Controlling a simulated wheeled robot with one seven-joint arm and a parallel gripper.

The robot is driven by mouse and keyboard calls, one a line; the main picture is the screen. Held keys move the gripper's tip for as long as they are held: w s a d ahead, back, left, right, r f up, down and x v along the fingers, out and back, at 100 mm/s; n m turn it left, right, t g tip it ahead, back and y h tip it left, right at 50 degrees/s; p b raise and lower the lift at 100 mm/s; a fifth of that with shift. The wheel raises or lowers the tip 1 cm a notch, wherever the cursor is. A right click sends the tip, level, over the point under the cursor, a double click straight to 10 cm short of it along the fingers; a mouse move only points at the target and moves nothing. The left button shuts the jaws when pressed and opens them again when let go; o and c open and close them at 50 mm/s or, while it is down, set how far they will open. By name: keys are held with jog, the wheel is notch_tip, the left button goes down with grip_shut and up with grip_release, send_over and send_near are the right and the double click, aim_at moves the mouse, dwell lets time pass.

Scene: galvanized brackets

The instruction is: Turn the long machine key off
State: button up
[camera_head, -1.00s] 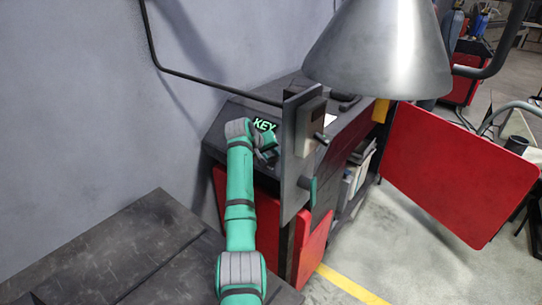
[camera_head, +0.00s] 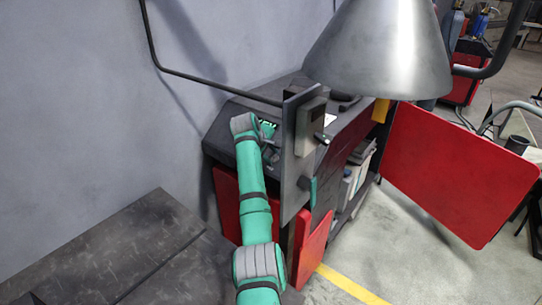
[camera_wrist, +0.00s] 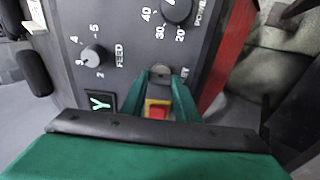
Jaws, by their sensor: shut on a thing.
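The long machine key (camera_wrist: 160,72) shows in the wrist view as a small rounded metal end at the dark control panel (camera_wrist: 125,55). My gripper (camera_wrist: 161,84) is shut on it, one green finger on each side. The turn position of the key is hard to tell. A red and yellow part (camera_wrist: 158,108) shows between the fingers, nearer the camera. In the head view my gripper (camera_head: 268,148) is at the cabinet's sloped front, partly hidden behind a grey plate. The key itself is hidden there.
In the head view the upright grey plate (camera_head: 298,170) stands close right of my gripper. A lamp shade (camera_head: 380,50) hangs above. A red panel (camera_head: 455,170) is at right.

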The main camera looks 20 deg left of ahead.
jog(key=shift+a+n, duration=0.15)
jog(key=shift+n, duration=0.15)
jog(key=o, duration=1)
jog(key=shift+o, duration=0.2)
jog(key=shift+r, duration=0.1)
jog(key=v, duration=1)
jog(key=shift+s+r, duration=0.25)
jog(key=shift+r, duration=0.05)
